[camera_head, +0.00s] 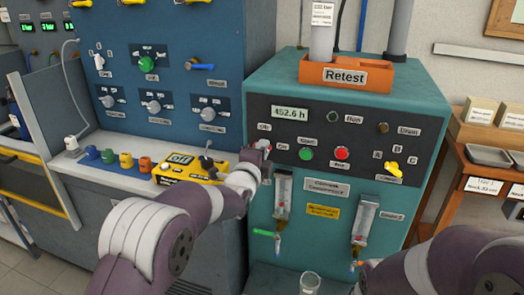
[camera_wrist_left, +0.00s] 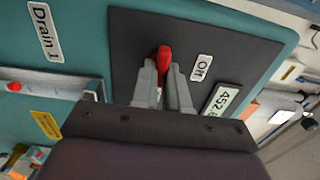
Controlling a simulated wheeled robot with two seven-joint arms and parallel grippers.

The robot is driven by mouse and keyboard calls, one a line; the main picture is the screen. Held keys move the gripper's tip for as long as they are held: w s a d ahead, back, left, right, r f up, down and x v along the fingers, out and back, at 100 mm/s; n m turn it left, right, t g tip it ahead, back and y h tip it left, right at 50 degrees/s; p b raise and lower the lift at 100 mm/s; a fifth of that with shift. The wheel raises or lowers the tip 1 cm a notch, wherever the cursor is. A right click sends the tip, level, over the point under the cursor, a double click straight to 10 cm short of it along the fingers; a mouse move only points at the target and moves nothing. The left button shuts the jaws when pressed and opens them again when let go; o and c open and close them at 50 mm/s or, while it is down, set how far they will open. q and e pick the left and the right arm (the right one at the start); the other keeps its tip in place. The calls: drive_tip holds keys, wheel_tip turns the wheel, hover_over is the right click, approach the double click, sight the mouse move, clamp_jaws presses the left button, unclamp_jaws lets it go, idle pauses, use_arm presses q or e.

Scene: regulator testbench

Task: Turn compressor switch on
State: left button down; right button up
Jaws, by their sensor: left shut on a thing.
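The teal compressor unit (camera_head: 420,95) has a dark control panel (camera_head: 345,110) with a display reading 452.6 h. My left gripper (camera_head: 262,152) is at the panel's left edge, below the Off label (camera_head: 264,127) and left of the On label (camera_head: 283,147). In the left wrist view its fingers (camera_wrist_left: 163,82) are shut on the red compressor switch (camera_wrist_left: 164,52). The switch's base and exact angle are hidden by the fingers. My right arm shows at the lower right; its gripper is not clearly visible.
Green (camera_head: 306,154) and red (camera_head: 342,153) buttons and a yellow selector (camera_head: 393,168) are on the same panel. A blue test bench (camera_head: 165,80) with a yellow meter (camera_head: 182,165) stands at left.

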use_arm(q)
drive_tip(key=c, duration=1.1)
unclamp_jaws()
drive_tip(key=shift+c, duration=0.2)
drive_tip(key=shift+s, duration=0.1)
drive_tip(key=v, duration=1.2)
drive_tip(key=shift+s, duration=0.3)
drive_tip(key=shift+a, duration=0.15)
